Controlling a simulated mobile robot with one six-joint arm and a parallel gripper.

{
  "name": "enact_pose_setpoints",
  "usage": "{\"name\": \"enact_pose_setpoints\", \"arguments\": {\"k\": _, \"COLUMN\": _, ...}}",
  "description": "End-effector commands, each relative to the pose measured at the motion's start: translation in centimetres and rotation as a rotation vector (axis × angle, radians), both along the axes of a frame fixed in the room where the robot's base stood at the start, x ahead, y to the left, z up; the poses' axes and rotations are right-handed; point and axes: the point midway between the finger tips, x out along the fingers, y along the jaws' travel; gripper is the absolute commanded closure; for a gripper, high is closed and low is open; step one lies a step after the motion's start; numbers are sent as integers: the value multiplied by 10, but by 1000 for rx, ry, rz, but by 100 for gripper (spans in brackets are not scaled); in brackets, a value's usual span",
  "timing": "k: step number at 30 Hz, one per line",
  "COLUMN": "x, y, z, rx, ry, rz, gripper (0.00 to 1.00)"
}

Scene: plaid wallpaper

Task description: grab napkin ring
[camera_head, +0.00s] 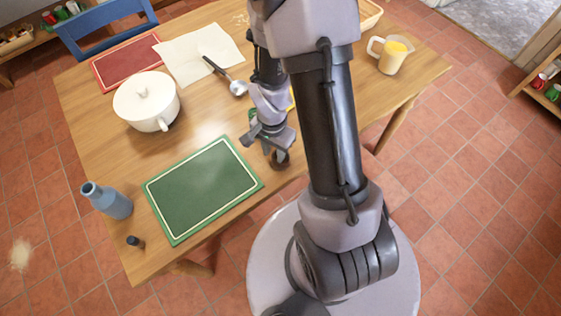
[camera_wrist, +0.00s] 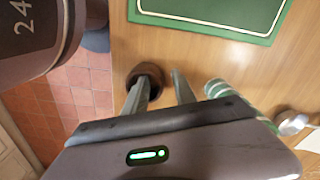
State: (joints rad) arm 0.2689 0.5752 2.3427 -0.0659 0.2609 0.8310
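A brown round ring, which looks like the napkin ring (camera_wrist: 149,70), is on the wooden table near its edge in the wrist view. It also shows in the head view, partly hidden (camera_head: 281,160). My gripper (camera_wrist: 161,82) is open, with its two fingers apart and pointing down at the table. The left finger overlaps the ring in the wrist view; I cannot tell whether it is inside the ring, touching it or above it. The right finger is over bare wood to the ring's right. In the head view, my gripper (camera_head: 274,150) is close over the ring.
A green placemat (camera_head: 203,187) lies left of my gripper. A green-and-white striped object (camera_wrist: 228,95) stands close to the right finger, partly hidden. A white pot (camera_head: 147,102), a ladle (camera_head: 237,87), a blue bottle (camera_head: 107,201) and a mug (camera_head: 390,56) are farther off.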

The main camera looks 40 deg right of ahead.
Motion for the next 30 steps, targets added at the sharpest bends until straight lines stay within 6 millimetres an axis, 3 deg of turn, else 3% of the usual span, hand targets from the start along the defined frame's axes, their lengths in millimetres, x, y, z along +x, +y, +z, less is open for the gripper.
{"name": "enact_pose_setpoints", "arguments": {"k": 1, "x": 0, "y": 0, "z": -9, "rx": 0, "ry": -1, "rz": 0, "gripper": 68}}
{"name": "enact_pose_setpoints", "arguments": {"k": 6, "x": 1, "y": 0, "z": -6, "rx": -1, "ry": -3, "rz": 0, "gripper": 68}}
{"name": "enact_pose_setpoints", "arguments": {"k": 12, "x": 1, "y": 0, "z": -5, "rx": 0, "ry": -2, "rz": 0, "gripper": 100}}
{"name": "enact_pose_setpoints", "arguments": {"k": 23, "x": 1, "y": 0, "z": -5, "rx": 0, "ry": -2, "rz": 0, "gripper": 100}}
{"name": "enact_pose_setpoints", "arguments": {"k": 30, "x": 8, "y": -4, "z": 16, "rx": -1, "ry": -4, "rz": 2, "gripper": 100}}
